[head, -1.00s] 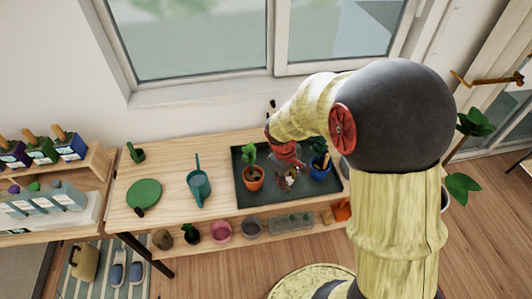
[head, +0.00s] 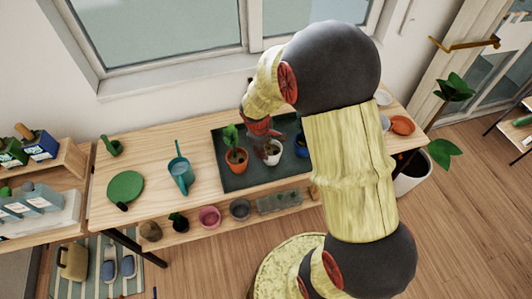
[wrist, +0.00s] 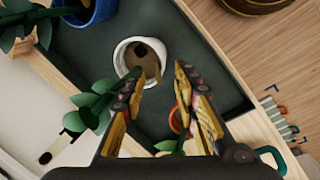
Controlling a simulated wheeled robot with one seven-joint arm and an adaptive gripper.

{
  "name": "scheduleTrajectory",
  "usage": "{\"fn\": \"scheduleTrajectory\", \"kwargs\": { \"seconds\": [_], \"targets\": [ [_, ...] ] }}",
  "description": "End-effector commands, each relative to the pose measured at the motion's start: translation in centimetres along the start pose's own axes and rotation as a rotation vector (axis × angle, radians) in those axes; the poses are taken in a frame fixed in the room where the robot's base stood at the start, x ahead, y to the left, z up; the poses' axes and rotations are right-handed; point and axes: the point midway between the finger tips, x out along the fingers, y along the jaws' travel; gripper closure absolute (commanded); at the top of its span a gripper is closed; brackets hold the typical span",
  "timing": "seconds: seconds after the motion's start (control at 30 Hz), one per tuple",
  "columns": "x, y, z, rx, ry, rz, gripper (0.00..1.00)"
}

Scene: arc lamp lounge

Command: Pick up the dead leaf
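A small white pot (head: 272,157) stands on the dark tray, and it also shows in the wrist view (wrist: 121,53). A tan-brown, leaf-like piece (wrist: 141,49) shows in its mouth against brown soil. I cannot clearly tell its edges from the soil. My gripper (wrist: 157,74) is open, its fingers apart with nothing between their tips; the pot lies just past the tips in the wrist view. In the head view my gripper (head: 262,130) is over the tray, close to the white pot.
An orange pot (head: 237,163) with a green plant stands left of the white pot. A blue pot (wrist: 99,14) is on the other side, partly hidden by my arm in the head view.

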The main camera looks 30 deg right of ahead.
Motion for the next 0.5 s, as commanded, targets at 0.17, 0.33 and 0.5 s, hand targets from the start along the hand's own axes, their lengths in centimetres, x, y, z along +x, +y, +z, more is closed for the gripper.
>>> {"fn": "scheduleTrajectory", "kwargs": {
  "seconds": [0.17,0.33,0.5],
  "targets": [
    [1.84,0.0,-0.02,0.001,0.0,0.0,0.7],
    [1.76,0.03,-0.03,0.001,0.001,0.001,0.7],
    [1.75,0.02,-0.02,0.0,0.001,0.001,0.78]
  ]
}}
